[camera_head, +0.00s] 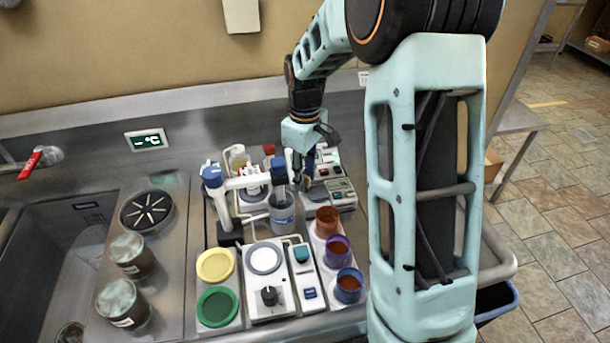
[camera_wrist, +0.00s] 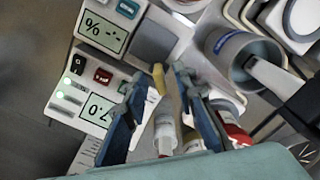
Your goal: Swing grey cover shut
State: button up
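My gripper (camera_head: 308,172) points down over the benchtop instruments at the back of the counter. In the wrist view its two blue fingers (camera_wrist: 160,82) are spread apart, and nothing is clearly held between them. A small yellow piece shows between the fingertips; I cannot tell whether it touches them. A flat dark grey square (camera_wrist: 156,42), possibly the grey cover, lies beside a percent display, just beyond the fingertips. I cannot tell its hinge or how far open it is. The white instrument with displays (camera_head: 342,194) stands beside my gripper; my arm hides part of this area.
Brown-filled cups, including a blue one (camera_head: 349,286), stand in front. Yellow (camera_head: 215,265) and green (camera_head: 217,307) lids lie front left. A sink is at far left.

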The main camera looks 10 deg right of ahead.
notch_tip(320, 180, up, 12)
dwell(0.6)
